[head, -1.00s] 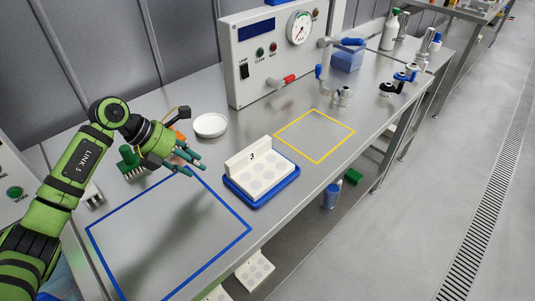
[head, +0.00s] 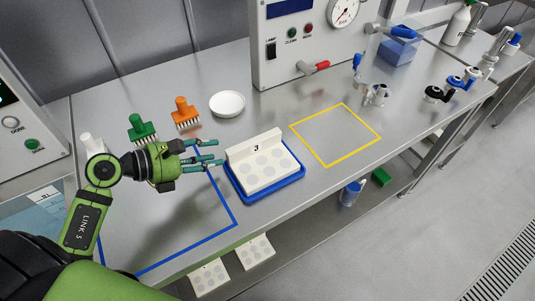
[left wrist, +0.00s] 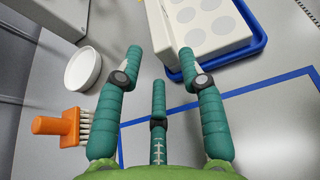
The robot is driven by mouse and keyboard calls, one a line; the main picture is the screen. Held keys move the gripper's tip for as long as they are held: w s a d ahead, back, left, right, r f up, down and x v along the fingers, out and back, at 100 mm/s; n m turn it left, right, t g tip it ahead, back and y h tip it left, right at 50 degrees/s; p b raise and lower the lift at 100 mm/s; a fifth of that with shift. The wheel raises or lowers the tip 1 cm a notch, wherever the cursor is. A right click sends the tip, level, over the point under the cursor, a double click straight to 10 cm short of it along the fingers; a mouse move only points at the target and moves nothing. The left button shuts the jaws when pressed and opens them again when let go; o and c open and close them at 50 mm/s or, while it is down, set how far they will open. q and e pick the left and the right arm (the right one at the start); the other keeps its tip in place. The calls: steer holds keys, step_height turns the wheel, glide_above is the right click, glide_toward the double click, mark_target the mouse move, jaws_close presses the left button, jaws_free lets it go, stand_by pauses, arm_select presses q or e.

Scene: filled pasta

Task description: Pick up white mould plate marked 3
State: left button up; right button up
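The white mould plate marked 3 (head: 265,167) lies in a blue tray (head: 238,196) on the steel bench, with its raised back edge carrying the number. Round grey spots cover its top. It also shows at the top of the left wrist view (left wrist: 212,30), partly cut off by the frame. My left gripper (head: 215,152) is open and empty, its green fingers spread just left of the plate's raised edge and pointing toward it. My right gripper is not in view.
A white dish (head: 227,103), an orange brush (head: 185,112) and a green brush (head: 141,129) stand behind the gripper. A machine panel (head: 300,45) borders the back. The yellow outlined square (head: 335,135) is empty. More white plates (head: 209,278) lie on the shelf below.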

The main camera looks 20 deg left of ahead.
mark_target(228, 150)
arm_select(q)
steer(key=shift+w+d, duration=0.25)
steer(key=shift+w, duration=0.1)
steer(key=p+x, duration=0.2)
steer(key=x, duration=0.2)
steer(key=shift+w+d+f, duration=0.1)
steer(key=shift+w+f, duration=0.1)
steer(key=shift+f, duration=0.1)
steer(key=shift+w+d+f, duration=0.25)
jaws_close()
